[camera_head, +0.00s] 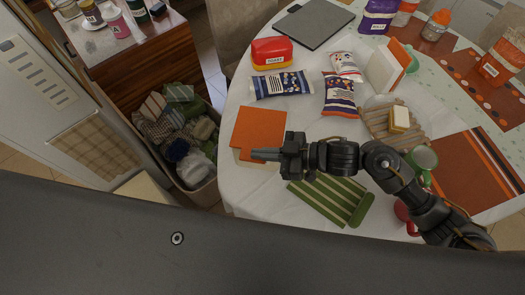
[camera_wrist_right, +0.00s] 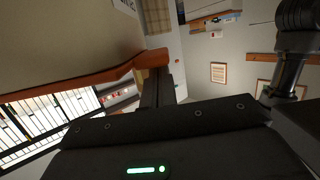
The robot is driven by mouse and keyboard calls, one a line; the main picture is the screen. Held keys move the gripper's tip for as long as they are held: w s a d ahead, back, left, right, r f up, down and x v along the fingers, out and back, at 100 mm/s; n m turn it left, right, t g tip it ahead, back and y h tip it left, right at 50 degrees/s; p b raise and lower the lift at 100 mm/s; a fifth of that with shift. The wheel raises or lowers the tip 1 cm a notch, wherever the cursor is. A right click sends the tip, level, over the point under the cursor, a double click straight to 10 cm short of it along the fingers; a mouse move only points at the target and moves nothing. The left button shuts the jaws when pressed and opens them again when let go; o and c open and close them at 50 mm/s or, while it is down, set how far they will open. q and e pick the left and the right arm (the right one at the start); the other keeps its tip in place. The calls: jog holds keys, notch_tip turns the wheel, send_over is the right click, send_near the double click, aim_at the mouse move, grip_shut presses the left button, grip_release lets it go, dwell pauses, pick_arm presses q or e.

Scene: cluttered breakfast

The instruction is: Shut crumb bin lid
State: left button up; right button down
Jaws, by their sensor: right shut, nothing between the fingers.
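My right gripper (camera_head: 265,154) is shut and empty, above the left part of the table, pointing left over the orange board's lower edge. In the right wrist view its dark fingers (camera_wrist_right: 157,88) are together, with nothing held. No object is plainly marked as the crumb bin. A grey bin (camera_head: 206,188) on the floor left of the table is open at the top and full of cloths and bags. A pale box-like thing (camera_head: 146,189) stands beside it, partly hidden by my body. I cannot tell whether either is the crumb bin; no lid is clearly seen. My left gripper is out of view.
The round table (camera_head: 240,100) holds an orange board (camera_head: 259,130), a green striped mat (camera_head: 325,196), a red and yellow box (camera_head: 271,53), snack bags (camera_head: 339,94), a green mug (camera_head: 423,158) and bottles. A wooden counter (camera_head: 150,55) stands at upper left.

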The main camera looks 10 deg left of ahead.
notch_tip(320, 180, up, 4)
jog(key=p, duration=0.4)
jog(key=shift+r, duration=0.15)
jog(key=b+v, duration=0.2)
jog(key=v, duration=0.8)
jog(key=shift+f+b, duration=0.25)
jog(key=shift+b, duration=0.15)
jog(key=shift+s, duration=0.1)
